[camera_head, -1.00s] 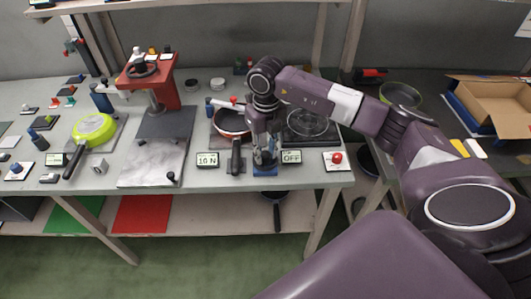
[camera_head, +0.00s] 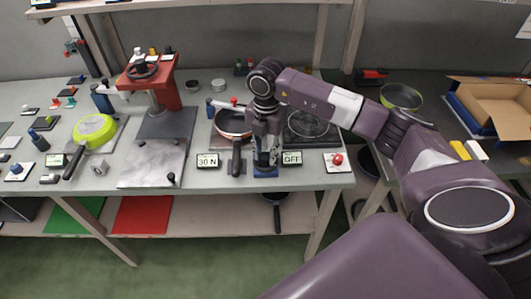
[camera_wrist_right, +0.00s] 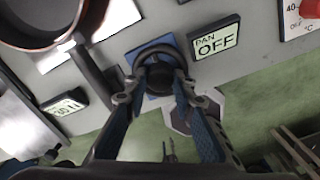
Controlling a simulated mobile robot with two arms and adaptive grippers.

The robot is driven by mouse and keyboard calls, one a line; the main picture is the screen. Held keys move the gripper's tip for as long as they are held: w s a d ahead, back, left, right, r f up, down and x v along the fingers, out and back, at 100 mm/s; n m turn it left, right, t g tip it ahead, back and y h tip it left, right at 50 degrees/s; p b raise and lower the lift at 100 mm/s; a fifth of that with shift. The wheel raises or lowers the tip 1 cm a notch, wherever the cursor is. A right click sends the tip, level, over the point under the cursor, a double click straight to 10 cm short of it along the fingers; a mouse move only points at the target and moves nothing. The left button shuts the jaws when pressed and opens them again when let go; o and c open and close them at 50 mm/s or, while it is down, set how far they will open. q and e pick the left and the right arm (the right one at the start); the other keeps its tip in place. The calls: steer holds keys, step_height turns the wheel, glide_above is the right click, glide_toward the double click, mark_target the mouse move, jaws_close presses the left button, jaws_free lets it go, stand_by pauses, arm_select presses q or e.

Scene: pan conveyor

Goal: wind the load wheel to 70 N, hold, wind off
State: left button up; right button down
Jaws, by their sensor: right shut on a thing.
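The load wheel (camera_wrist_right: 152,52) is a dark ring on a blue plate (camera_wrist_right: 142,43) at the table's front edge. My right gripper (camera_wrist_right: 158,82) is shut on the wheel, with one blue-padded finger on each side; the hub is partly hidden. In the head view my right gripper (camera_head: 266,158) comes straight down over the blue plate (camera_head: 264,172) and hides the wheel. The force display (camera_head: 208,160) to its left reads 30 N. A copper-coloured pan (camera_head: 233,121) sits behind, its dark handle pointing to the front. My left gripper is not in view.
A display (camera_head: 292,157) right of the wheel reads PAN OFF in the wrist view. A red knob (camera_head: 337,159) sits farther right. A red press (camera_head: 150,84) and a lime-green pan (camera_head: 95,130) stand to the left. A hotplate (camera_head: 312,128) lies behind my gripper.

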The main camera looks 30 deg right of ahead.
steer(key=m+p, duration=0.1)
steer(key=m, duration=0.5)
steer(key=shift+w+r, duration=0.15)
steer(key=m, duration=0.4)
steer(key=shift+p, duration=0.35)
steer(key=shift+d+m+p, duration=0.1)
steer(key=shift+m+p, duration=0.3)
steer(key=shift+m, duration=1.5)
steer(key=c, duration=1.6)
jaws_free()
